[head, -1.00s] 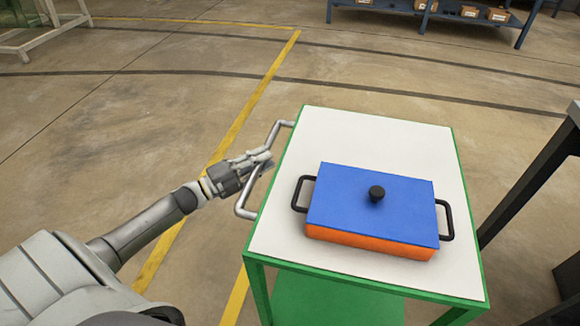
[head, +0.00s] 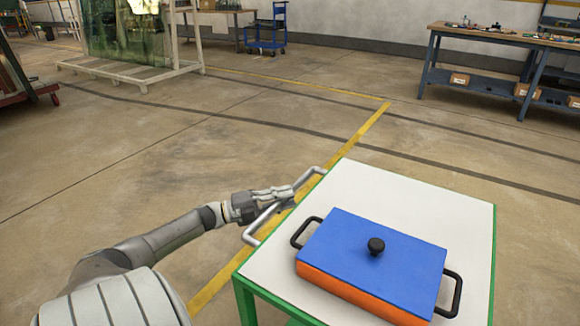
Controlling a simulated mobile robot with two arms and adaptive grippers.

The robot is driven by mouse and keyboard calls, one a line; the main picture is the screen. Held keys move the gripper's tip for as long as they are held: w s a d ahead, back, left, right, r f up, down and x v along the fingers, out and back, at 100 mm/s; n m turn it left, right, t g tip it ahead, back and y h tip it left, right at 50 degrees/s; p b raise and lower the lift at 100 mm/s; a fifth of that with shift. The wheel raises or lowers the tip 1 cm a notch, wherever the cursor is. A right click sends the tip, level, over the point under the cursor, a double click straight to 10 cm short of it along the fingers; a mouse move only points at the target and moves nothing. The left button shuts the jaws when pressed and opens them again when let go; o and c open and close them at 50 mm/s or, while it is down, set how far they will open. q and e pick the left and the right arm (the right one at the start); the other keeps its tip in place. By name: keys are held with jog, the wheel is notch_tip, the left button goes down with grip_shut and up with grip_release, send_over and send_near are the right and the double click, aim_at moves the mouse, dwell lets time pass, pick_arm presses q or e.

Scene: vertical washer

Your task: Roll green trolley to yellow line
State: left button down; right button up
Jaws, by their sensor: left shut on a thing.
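The green trolley (head: 465,205) has a white top and green frame, and stands at the lower right. Its grey bar handle (head: 252,238) sticks out from its left side. My left gripper (head: 284,194) is shut on this handle. A blue-lidded orange box (head: 375,245) with black side handles and a black knob rests on the trolley top. The yellow line (head: 365,130) on the floor runs from the lower left, behind the handle and trolley edge, to a corner and then along the back. The trolley's lower part is mostly out of frame. My right gripper is not in view.
A blue workbench (head: 480,55) with small boxes stands at the back right. A white rack with glass panes (head: 130,40) stands at the back left. A blue cart (head: 267,32) is near the far wall. Open floor lies left and ahead.

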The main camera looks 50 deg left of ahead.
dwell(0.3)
pick_arm(q)
jog(key=c, duration=1.3)
grip_release()
jog(key=shift+a, duration=0.1)
jog(key=v, duration=1.2)
